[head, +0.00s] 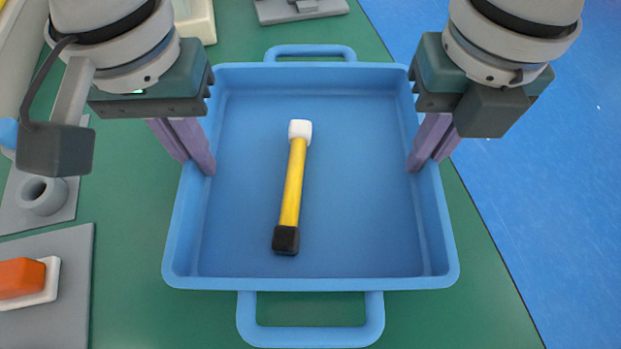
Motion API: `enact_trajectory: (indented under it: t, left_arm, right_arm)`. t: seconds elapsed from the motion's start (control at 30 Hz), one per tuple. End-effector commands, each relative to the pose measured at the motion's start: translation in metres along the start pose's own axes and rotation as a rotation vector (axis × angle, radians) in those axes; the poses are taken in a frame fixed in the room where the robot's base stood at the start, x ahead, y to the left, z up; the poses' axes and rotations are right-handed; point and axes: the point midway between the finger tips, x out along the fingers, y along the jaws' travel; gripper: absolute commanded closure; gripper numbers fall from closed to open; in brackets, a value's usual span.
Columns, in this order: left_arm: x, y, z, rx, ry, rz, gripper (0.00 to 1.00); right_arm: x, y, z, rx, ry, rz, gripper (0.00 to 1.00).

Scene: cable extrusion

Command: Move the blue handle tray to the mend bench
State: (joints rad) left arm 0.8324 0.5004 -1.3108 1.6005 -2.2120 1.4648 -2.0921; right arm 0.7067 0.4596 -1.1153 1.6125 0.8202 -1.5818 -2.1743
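The blue handle tray (350,245) lies on a green surface in the middle of the head view, with one loop handle at its far side and one at its near side. A hammer-like tool (293,185) with a yellow shaft, white end and black end lies inside it. My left gripper (197,166) has its purple fingers astride the tray's left wall, close together on the rim. My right gripper (424,164) likewise straddles the right wall. Both appear shut on the walls; the fingers hide the contact. I cannot tell whether the tray is lifted.
The green surface (125,240) ends along a slanted edge at the right, with blue floor (545,180) beyond. At the left are a grey plate with an orange and white block (25,280) and a grey ring-shaped part (42,196). A grey fixture (300,8) stands behind the tray.

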Motion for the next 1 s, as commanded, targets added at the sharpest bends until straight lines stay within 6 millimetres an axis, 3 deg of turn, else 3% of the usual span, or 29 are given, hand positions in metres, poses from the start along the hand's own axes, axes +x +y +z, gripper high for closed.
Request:
enact_trajectory:
  t: [0.13,0.2,0.4,0.73,0.87,1.0]
  left_arm:
    - [0.017,-0.003,0.0,-0.003,0.0,-0.007,1.0]
    - [0.011,-0.003,0.0,-0.003,-0.001,-0.007,0.87]
    - [0.011,-0.001,0.0,-0.002,-0.001,-0.004,0.65]
    - [0.005,0.0,-0.001,0.0,0.002,0.0,0.65]
    - [-0.016,0.0,-0.002,0.001,0.005,0.0,0.65]
    - [-0.049,0.0,-0.002,0.002,0.007,0.0,0.65]
  right_arm:
    - [0.017,-0.003,0.001,0.003,0.0,-0.008,1.0]
    - [0.011,-0.003,0.0,0.003,0.0,-0.008,0.87]
    - [0.011,-0.002,0.0,0.002,0.0,-0.004,0.65]
    - [0.01,0.0,0.0,0.0,0.0,-0.001,0.65]
    - [0.01,0.0,0.0,0.0,0.0,-0.001,0.65]
    - [0.01,0.0,0.0,0.0,0.0,-0.001,0.65]
